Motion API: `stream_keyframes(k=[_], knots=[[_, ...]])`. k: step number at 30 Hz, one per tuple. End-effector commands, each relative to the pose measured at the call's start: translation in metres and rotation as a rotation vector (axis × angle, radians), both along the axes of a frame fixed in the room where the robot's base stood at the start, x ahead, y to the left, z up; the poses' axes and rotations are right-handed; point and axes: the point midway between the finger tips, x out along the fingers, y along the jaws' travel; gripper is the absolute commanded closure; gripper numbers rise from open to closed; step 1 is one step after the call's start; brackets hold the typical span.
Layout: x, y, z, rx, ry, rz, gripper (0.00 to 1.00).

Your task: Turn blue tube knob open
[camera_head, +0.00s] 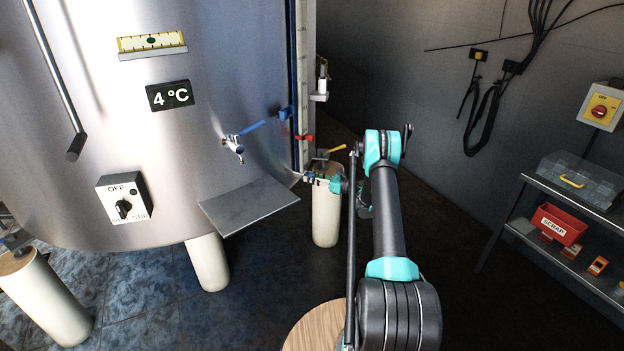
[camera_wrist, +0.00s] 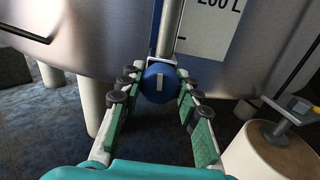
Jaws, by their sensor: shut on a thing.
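The blue tube knob (camera_wrist: 159,84) is a round blue knob with a short white mark standing upright on its face. It sits at the foot of the sight tube, below the white scale strip. My gripper (camera_wrist: 157,95) has its green-padded fingers on the left and right sides of the knob and is shut on it. In the head view my gripper (camera_head: 319,182) is at the lower end of the blue-edged strip on the tank's right side. The knob is mostly hidden there by the fingers.
Left of the gripper, the steel tank (camera_head: 215,75) carries a blue-handled tap (camera_head: 240,138) above a metal shelf (camera_head: 248,205). A rack with a red scrap bin (camera_head: 558,224) is far right.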

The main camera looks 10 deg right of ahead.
Motion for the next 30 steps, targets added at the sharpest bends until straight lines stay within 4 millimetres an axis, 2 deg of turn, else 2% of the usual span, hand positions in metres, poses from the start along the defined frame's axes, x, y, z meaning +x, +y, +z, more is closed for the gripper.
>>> stream_keyframes(k=[30], knots=[[-0.0011,-0.0004,-0.0003,-0.536,-0.763,0.001,0.96]])
